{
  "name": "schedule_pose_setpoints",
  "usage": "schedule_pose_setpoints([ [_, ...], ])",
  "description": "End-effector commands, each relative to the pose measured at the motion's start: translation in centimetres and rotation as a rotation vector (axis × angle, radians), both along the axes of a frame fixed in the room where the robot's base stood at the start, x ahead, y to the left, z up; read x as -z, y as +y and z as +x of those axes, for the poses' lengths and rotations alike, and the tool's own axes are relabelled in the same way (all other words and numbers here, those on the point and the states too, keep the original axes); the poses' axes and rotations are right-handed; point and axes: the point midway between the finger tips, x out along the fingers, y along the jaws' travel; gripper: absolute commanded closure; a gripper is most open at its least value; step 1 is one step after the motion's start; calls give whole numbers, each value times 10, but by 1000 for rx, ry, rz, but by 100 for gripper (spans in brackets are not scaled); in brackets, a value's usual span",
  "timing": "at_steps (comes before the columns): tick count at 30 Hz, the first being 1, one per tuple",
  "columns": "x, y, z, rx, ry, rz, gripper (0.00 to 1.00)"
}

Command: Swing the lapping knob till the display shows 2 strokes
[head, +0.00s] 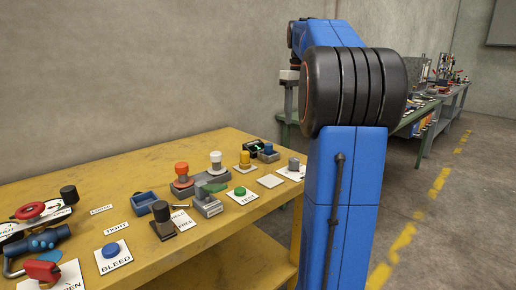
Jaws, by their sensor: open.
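Several knobs and buttons stand on the yellow bench (205,255), and no readable label says lapping, so I cannot tell which is the lapping knob. A black cylindrical knob (161,211) stands upright on a dark base at the front middle. Another black knob (69,194) stands at the left. A small grey box with a green part on top (208,203) sits mid-bench; I cannot tell whether it is a display. No stroke number is readable. My gripper is not in view; my blue arm hides part of the scene on the right.
A blue button marked BLEED (110,250), a green TEST button (240,191), a red handle (42,270) and a red handwheel (42,210) are on the bench. Orange (182,170), white (216,158) and yellow (245,158) knobs stand behind. A green bench (415,116) is beyond.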

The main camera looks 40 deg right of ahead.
Motion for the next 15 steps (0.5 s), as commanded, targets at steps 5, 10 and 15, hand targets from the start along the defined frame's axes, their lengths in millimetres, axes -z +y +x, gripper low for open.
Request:
schedule_pose_setpoints([
  [5,0,0,0,61,0,0,50],
  [10,0,0,1,301,0,0,50],
  [15,0,0,2,617,0,0,50],
])
